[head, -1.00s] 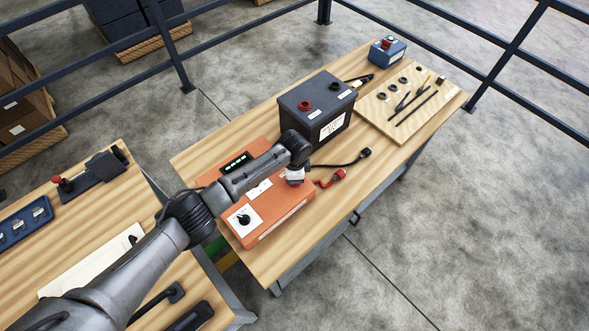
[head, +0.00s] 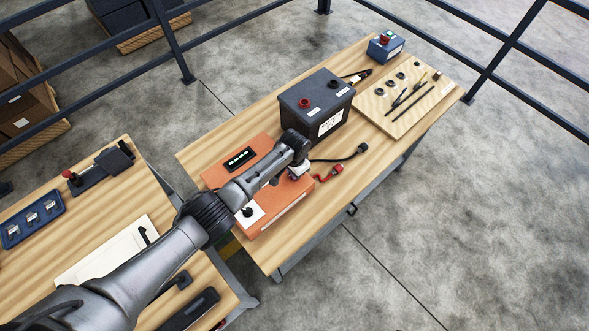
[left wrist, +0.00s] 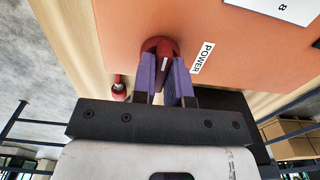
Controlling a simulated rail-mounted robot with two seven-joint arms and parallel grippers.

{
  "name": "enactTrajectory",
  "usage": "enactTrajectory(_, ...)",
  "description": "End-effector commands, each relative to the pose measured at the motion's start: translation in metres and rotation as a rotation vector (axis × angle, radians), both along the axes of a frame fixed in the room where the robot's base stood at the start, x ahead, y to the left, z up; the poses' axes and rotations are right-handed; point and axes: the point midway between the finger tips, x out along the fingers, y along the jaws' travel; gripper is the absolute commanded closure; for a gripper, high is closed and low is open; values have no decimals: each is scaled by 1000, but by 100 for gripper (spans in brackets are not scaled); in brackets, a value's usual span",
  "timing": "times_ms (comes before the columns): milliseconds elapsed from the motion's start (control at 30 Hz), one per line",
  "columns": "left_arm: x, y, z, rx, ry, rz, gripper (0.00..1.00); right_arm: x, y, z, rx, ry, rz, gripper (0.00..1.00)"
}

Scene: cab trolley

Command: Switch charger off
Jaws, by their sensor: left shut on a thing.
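The orange charger (head: 285,211) lies on the wooden trolley top, with a lit display (head: 240,158) and a black knob (head: 247,211) partly behind my arm. In the left wrist view the charger's orange face (left wrist: 240,55) carries a red power switch (left wrist: 158,43) beside a POWER label (left wrist: 203,57). My left gripper (left wrist: 164,70) is shut on the switch, with a purple finger on each side of its red handle. In the head view the left gripper (head: 298,172) is at the charger's right end, and the switch is hidden there. My right gripper is not in view.
A dark battery (head: 315,105) stands just behind the charger. A red connector (head: 333,171) and a black connector (head: 361,149) lie on cables to the right. A tool board (head: 425,108) and blue box (head: 386,48) are farther back. A second bench (head: 90,220) is at left.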

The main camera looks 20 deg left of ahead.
Motion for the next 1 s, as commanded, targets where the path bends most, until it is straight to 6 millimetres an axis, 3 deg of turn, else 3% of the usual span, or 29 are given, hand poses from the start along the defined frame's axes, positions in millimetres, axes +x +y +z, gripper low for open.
enactTrajectory(533, 1, -1, 1, -3, -1, 24, 100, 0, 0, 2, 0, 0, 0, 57)
enactTrajectory(567, 1, -1, 1, -3, -1, 24, 85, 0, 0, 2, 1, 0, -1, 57)
enactTrajectory(800, 0, -1, 1, -1, 0, 23, 62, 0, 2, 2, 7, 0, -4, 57)
enactTrajectory(1000, 0, 0, 0, -1, 0, 22, 61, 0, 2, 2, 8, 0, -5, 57)
